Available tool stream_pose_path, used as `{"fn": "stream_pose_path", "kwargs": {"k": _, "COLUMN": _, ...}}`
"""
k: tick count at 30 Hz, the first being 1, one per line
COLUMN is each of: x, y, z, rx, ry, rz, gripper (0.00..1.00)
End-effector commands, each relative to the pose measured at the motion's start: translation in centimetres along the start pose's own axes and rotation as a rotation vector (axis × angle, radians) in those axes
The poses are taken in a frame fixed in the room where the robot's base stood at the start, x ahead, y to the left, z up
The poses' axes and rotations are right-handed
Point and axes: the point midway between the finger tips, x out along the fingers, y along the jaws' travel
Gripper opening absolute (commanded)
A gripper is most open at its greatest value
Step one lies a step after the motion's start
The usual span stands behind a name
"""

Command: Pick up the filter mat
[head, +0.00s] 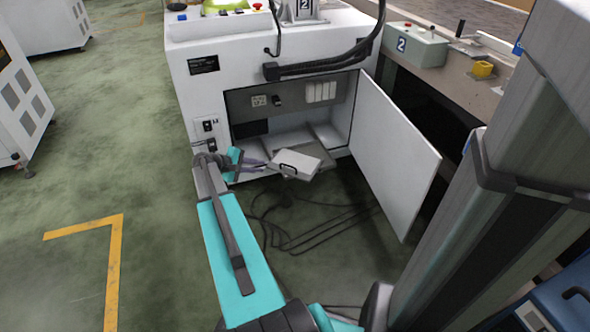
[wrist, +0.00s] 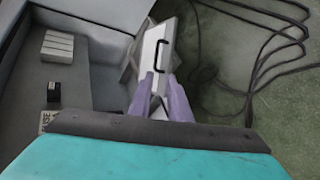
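The filter mat appears to be the white flat panel (head: 300,160) with a black handle at the mouth of the open cabinet. It lies tilted, and in the wrist view the panel (wrist: 153,42) points away from me with its handle on the right side. My gripper (head: 264,166) is at the panel's left end, low by the cabinet sill. In the wrist view its two purple fingers (wrist: 162,75) stand apart at the panel's near end, short of most of the handle. Whether they touch the panel is not clear.
The white cabinet (head: 210,100) has its door (head: 395,150) swung open to the right. Black cables (head: 305,240) lie looped on the green floor in front, and also show in the wrist view (wrist: 265,70). White blocks (wrist: 58,45) sit inside the cabinet. Floor to the left is clear.

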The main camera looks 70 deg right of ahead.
Motion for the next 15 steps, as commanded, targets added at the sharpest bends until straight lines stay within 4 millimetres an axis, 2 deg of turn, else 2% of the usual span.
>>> {"fn": "stream_pose_path", "kwargs": {"k": 3, "x": 0.99, "y": 0.88, "z": 0.10, "rx": 0.006, "ry": -0.010, "rz": 0.015, "gripper": 0.17}}
{"fn": "stream_pose_path", "kwargs": {"k": 15, "x": 1.12, "y": 1.16, "z": 0.21, "rx": 0.007, "ry": -0.012, "rz": 0.019, "gripper": 0.17}}
